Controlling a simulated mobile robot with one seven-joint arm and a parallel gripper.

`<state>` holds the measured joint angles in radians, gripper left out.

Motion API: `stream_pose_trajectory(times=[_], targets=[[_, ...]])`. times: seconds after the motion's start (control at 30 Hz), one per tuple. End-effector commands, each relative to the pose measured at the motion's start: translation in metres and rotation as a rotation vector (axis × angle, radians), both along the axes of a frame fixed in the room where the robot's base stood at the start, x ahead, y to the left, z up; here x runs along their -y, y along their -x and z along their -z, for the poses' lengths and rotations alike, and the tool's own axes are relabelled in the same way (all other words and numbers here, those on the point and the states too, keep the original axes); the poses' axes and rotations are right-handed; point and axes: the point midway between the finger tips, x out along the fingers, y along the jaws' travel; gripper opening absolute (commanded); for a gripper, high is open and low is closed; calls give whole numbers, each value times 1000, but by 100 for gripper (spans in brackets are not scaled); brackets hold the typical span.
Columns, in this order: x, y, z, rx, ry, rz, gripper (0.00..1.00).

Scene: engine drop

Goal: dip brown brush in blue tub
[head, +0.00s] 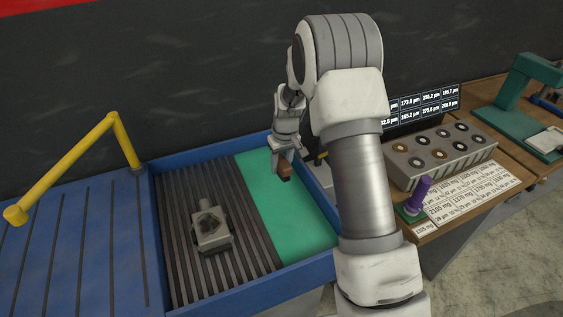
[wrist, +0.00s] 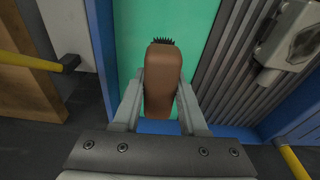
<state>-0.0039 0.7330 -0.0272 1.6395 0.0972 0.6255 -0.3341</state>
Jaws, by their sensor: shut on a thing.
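My gripper (head: 284,152) is shut on the brown brush (head: 285,172) and holds it over the far part of the blue tub (head: 304,272), above its flat green area (head: 290,215). In the wrist view the brush (wrist: 163,80) sits between both fingers, its brown block towards the camera and dark bristles showing at its far end. The green area lies behind it there. I cannot tell how far the bristles are above the green surface. The tub's left part has dark ribs (head: 180,240).
A grey metal casting (head: 211,229) stands on the ribs. A yellow pipe (head: 75,160) rises left of the tub. To the right, a bench holds a grey block with rings (head: 440,155), a purple-handled item (head: 419,193) and a display (head: 425,104). A dark wall stands behind.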

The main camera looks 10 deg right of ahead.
Motion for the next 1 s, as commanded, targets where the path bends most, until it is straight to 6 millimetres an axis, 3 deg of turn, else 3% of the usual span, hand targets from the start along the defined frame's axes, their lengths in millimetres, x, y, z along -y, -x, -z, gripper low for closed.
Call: stream_pose_trajectory(times=[1.0], targets=[[0,0,107,-1,0,0,0]])
